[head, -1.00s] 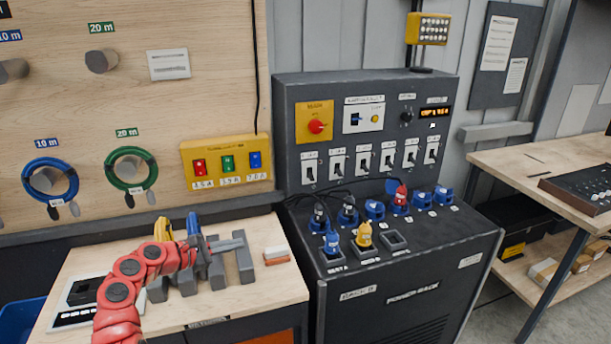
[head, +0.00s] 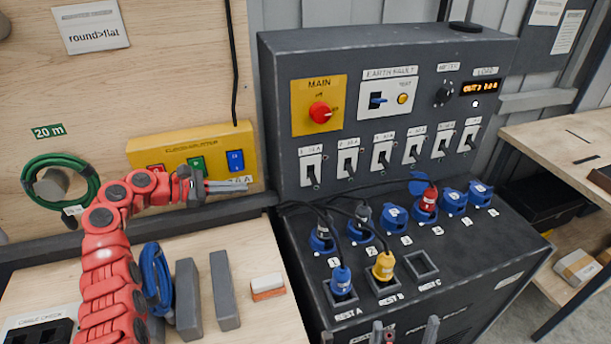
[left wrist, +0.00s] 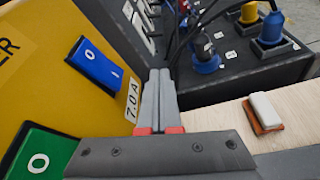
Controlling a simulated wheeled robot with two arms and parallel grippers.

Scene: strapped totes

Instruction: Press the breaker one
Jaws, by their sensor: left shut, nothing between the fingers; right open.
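The grey rack's front panel carries a row of black toggle breakers on white plates. The leftmost, breaker one (head: 311,168), has its lever pointing down. My left gripper (head: 243,187) is shut and empty, left of breaker one and apart from it, in front of the yellow splitter box (head: 140,150). Its closed fingers also show in the left wrist view (left wrist: 158,78), beside the box's blue switch (left wrist: 96,64). Breaker plates show beyond the fingertips there, partly cut off. My right gripper (head: 405,330) is open at the bottom edge, in front of the rack, mostly out of frame.
Above the breakers are a red main knob (head: 320,112) and an earth fault switch (head: 377,100). Blue, red and yellow plugs (head: 383,265) and cables stand on the rack's sloped top below. A wooden bench (head: 255,250) holds grey blocks and an eraser-like block (head: 267,287).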

